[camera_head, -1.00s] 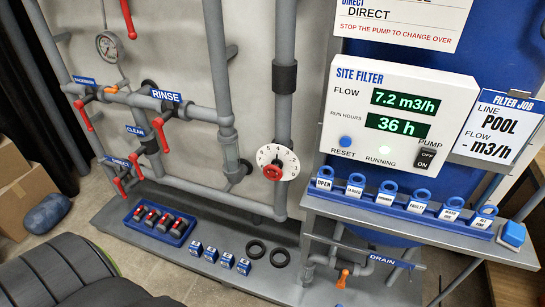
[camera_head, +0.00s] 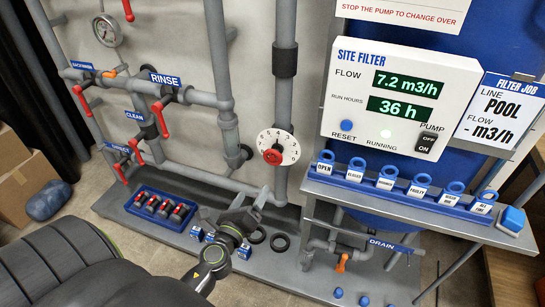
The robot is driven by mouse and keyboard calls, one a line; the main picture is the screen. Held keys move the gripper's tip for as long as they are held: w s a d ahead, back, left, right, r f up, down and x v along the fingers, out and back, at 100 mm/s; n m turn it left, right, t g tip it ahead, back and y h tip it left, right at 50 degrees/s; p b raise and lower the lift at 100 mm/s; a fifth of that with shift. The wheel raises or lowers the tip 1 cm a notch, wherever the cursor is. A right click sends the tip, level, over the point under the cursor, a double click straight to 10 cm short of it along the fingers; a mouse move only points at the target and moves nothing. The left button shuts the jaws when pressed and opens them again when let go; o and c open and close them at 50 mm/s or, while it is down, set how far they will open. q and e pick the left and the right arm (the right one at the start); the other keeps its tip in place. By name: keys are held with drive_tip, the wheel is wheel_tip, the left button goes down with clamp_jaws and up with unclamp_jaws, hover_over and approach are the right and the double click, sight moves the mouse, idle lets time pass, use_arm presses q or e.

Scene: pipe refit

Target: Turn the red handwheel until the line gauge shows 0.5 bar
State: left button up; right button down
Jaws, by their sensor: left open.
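The red handwheel (camera_head: 273,156) is a small red knob in front of a white numbered dial (camera_head: 287,143), on the grey vertical pipe at centre. The round line gauge (camera_head: 106,30) is at the upper left; its needle reading is too small to tell. My left gripper (camera_head: 250,204) is open and empty. It is below and slightly left of the handwheel, apart from it, over the low grey platform. It hides some of the small blue-and-white blocks and part of the platform. My right gripper is not in view.
Red-handled valves (camera_head: 161,109) sit on the left pipes. A blue tray (camera_head: 132,206) of red-and-grey parts and black rings (camera_head: 280,242) lie on the platform. A grey shelf (camera_head: 330,192) with blue tags juts out at right. The space just before the handwheel is clear.

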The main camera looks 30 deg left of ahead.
sight(271, 159)
use_arm(q)
drive_tip(key=x, duration=1.7)
drive_tip(key=shift+a+f+p, duration=0.1)
drive_tip(key=shift+a+p, duration=0.05)
drive_tip(key=shift+p, duration=0.2)
drive_tip(key=shift+c, duration=0.5)
drive_tip(key=c, duration=0.9)
drive_tip(key=shift+o, duration=0.2)
drive_tip(key=shift+f+n+b, duration=0.2)
drive_tip(key=shift+n+b, duration=0.55)
drive_tip(key=shift+n, duration=0.45)
drive_tip(key=shift+r+n+b, duration=0.1)
drive_tip(key=shift+n+b, duration=0.4)
drive_tip(key=shift+n, duration=0.9)
drive_tip(key=o, duration=1)
drive_tip(key=shift+c, duration=0.2)
drive_tip(key=v, duration=1.7)
drive_tip(key=shift+s+b, duration=0.2)
drive_tip(key=shift+b, duration=0.1)
